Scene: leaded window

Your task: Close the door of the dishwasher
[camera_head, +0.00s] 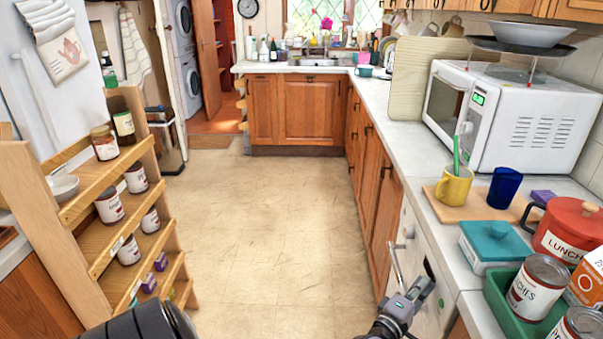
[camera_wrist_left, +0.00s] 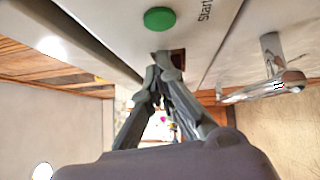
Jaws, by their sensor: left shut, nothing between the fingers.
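The white dishwasher (camera_head: 432,300) is built in under the right counter, seen at a steep angle. Its bar handle (camera_head: 397,262) sticks out on the aisle side and also shows at the right of the left wrist view (camera_wrist_left: 268,88). The green start button (camera_wrist_left: 159,18) is on the white front panel, just beyond my left fingertips. My left gripper (camera_head: 421,290) is shut and empty, close to this panel; its fingertips (camera_wrist_left: 165,65) overlap a small dark recess there. I cannot tell contact or whether the door stands slightly ajar. My right gripper is not in view.
Wooden cabinets (camera_head: 372,190) run beyond the dishwasher. The counter above holds a microwave (camera_head: 530,118), yellow mug (camera_head: 454,185), teal box (camera_head: 492,246) and green tray (camera_head: 497,292) with cans. A wooden shelf (camera_head: 100,190) with jars stands left. The floor (camera_head: 255,230) between is clear.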

